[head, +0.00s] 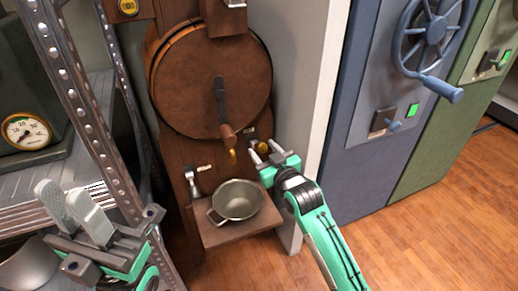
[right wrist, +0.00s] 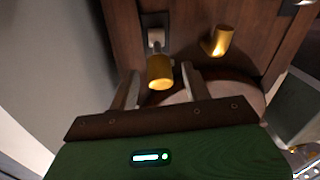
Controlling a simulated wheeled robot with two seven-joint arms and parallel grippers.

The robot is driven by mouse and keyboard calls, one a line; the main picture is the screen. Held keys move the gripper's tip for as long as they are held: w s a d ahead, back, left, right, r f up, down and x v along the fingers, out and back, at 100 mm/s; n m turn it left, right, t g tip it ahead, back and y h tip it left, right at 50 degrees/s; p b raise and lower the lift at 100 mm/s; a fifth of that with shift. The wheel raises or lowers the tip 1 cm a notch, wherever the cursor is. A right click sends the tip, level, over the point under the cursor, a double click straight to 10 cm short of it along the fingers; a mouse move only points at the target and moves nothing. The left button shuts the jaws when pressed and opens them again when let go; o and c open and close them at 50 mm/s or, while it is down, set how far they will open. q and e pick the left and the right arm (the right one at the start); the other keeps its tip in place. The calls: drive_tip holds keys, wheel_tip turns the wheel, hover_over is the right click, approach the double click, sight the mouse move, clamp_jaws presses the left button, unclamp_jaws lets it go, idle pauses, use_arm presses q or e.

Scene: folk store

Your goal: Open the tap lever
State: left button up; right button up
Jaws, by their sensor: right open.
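A brass-knobbed lever (head: 262,146) sticks out of the dark wooden machine, below and right of its round drum. I take it to be the tap lever. In the right wrist view its brass knob (right wrist: 160,72) lies between my fingers, in front of a dark slotted plate. My right gripper (head: 265,153) is open around the knob; contact is unclear. It also shows in the right wrist view (right wrist: 160,80). A brass spout (head: 232,156) is left of the lever, and in the right wrist view (right wrist: 222,40). My left gripper (head: 63,196) is open and empty at lower left.
A metal pot (head: 238,200) stands on a small wooden shelf (head: 220,237) below the spout. The drum (head: 210,85) has a crank handle (head: 228,134). A chrome fitting (head: 191,182) is at left.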

drive_tip(key=shift+b+x, duration=0.4)
drive_tip(key=shift+x, duration=1.3)
clamp_jaws()
